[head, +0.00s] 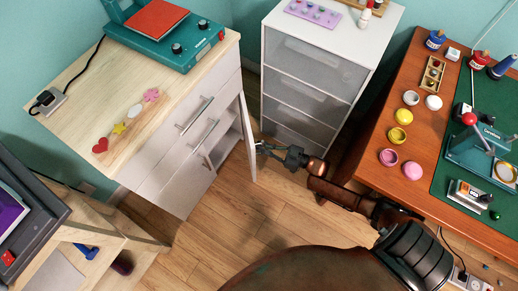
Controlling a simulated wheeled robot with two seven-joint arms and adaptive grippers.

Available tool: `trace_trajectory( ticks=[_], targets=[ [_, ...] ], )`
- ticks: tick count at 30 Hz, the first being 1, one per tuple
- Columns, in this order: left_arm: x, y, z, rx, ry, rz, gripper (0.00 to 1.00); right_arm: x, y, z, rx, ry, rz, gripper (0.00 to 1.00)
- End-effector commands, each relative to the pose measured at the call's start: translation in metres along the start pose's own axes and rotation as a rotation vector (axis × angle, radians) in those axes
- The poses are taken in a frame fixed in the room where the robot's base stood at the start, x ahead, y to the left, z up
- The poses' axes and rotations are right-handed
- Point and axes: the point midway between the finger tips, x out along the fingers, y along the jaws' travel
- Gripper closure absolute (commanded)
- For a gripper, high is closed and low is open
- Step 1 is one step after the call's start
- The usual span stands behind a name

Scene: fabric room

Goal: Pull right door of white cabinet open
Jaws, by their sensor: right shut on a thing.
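The white cabinet (165,146) with a pale wooden top stands at the left. Its right door (248,140) stands swung out from the front, seen nearly edge-on, and a shelf inside (226,146) shows in the gap. The left part of the front is closed. My right gripper (262,147) reaches in from the right and is shut on the right door at its outer side. The door's handle is too small and hidden to make out. My left gripper is not in view.
A white drawer unit (312,82) stands just behind the door and gripper. An orange-brown table (398,170) with paint pots and tools is at the right. A wooden shelf stand (118,240) is at the lower left. Wood floor (215,225) is free before the cabinet.

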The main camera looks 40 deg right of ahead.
Motion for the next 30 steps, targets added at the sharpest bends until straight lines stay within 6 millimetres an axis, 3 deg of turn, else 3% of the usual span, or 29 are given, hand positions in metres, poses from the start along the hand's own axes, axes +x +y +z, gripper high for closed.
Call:
trace_trajectory(
  ticks=[6, 7, 14, 30],
  targets=[
    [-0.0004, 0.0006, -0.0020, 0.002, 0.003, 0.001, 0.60, -0.0044, 0.0023, 0.0005, 0.001, -0.001, 0.007, 1.00],
    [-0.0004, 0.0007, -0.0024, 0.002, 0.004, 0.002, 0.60, -0.0044, 0.0022, 0.0005, 0.001, -0.001, 0.007, 0.91],
    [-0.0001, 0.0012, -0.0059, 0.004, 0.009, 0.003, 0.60, -0.0026, 0.0012, 0.0002, 0.001, -0.001, 0.004, 0.75],
    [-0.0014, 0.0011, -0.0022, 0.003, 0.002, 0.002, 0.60, 0.0013, -0.0058, -0.0005, 0.001, 0.001, -0.002, 0.75]
  ],
)
